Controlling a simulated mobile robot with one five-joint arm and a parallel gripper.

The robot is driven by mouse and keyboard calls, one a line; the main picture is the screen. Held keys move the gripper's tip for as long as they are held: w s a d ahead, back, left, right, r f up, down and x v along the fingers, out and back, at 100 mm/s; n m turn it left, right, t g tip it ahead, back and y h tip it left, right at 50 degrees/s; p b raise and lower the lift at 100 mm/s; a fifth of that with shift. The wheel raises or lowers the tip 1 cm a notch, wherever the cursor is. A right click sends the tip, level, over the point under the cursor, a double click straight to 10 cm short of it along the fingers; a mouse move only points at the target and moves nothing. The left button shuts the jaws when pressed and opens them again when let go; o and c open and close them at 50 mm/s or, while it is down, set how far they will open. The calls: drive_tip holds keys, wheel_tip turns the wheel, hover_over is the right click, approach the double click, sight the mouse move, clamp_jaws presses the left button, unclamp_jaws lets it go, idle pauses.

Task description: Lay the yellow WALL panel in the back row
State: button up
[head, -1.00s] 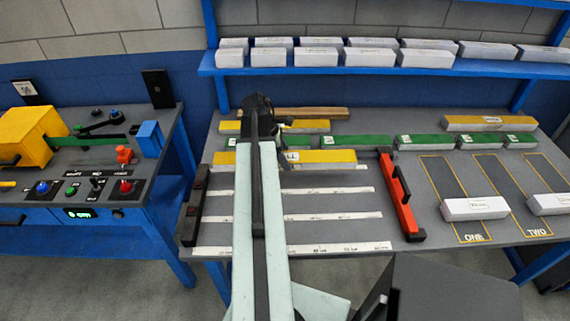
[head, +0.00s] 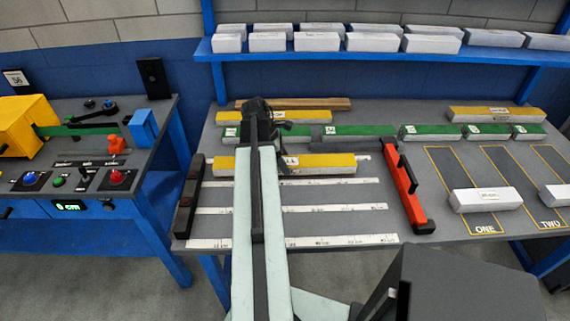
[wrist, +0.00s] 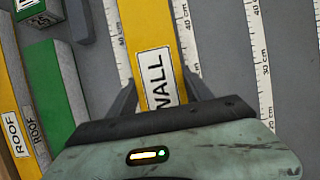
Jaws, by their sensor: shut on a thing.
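The yellow WALL panel (head: 325,163) has a white underside and lies crosswise between a black bar (head: 187,205) on the left and a red bar (head: 405,190) on the right. It is near the rearmost white ruler strip. My gripper (wrist: 162,95) is shut on this panel; in the wrist view the WALL panel (wrist: 148,32) runs between the two dark fingers, its label just in front of the palm. In the head view my arm hides the panel's left-middle part and the fingers. I cannot tell whether the panel touches the table.
Behind the held panel are a line of green panels (head: 355,131) and a yellow panel (head: 305,117). The wrist view shows a yellow ROOF panel (wrist: 12,105) to the left. White blocks (head: 485,199) lie right of the red bar. Ruler strips (head: 335,208) in front are uncovered.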

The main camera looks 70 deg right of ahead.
drive_tip(key=shift+f+b, duration=0.6)
drive_tip(key=shift+b, duration=0.05)
drive_tip(key=o, duration=1.7)
drive_tip(key=shift+r, duration=0.1)
drive_tip(key=p+v, duration=0.7)
drive_tip(key=shift+s+r, duration=0.1)
drive_tip(key=shift+w+r+p, duration=0.25)
drive_tip(key=shift+r+p, duration=0.05)
drive_tip(key=shift+r, duration=0.05)
drive_tip(key=shift+f, duration=0.1)
